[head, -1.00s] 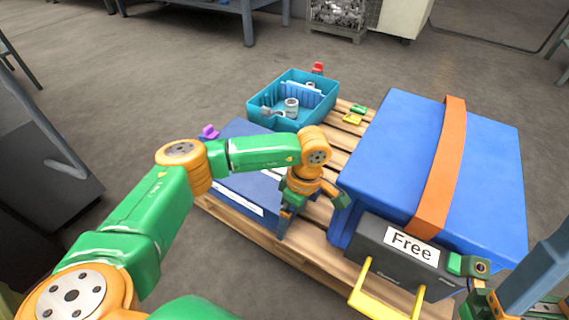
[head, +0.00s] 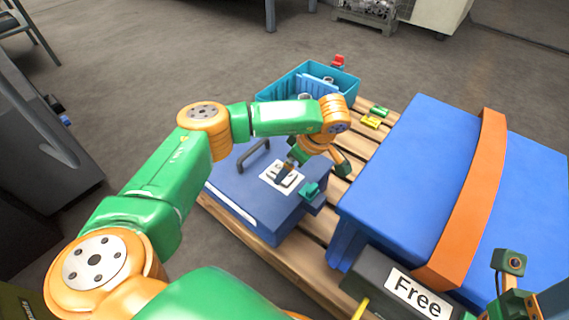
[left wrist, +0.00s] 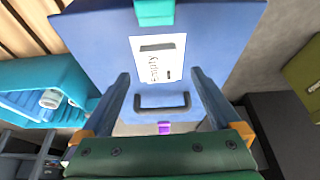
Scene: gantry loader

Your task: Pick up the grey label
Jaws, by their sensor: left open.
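A white label (head: 281,174) with dark print and a grey bar lies on the lid of the blue case (head: 232,185). The label also shows in the left wrist view (left wrist: 158,62), straight ahead of the fingers. I cannot tell whether this is the grey label; no plainly grey one stands out. My left gripper (head: 318,166) is above the case lid, beside and partly over the label. In the left wrist view my left gripper (left wrist: 161,80) is open, with nothing between its fingers. My right gripper (head: 512,290) is at the lower right, partly cut off, its jaws unclear.
The case has a dark handle (head: 254,156) and a teal latch (head: 311,191). A teal bin (head: 345,85) with parts stands behind. Yellow (head: 371,122) and green (head: 379,111) pieces lie on the pallet. A large blue box with an orange strap (head: 470,200) fills the right.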

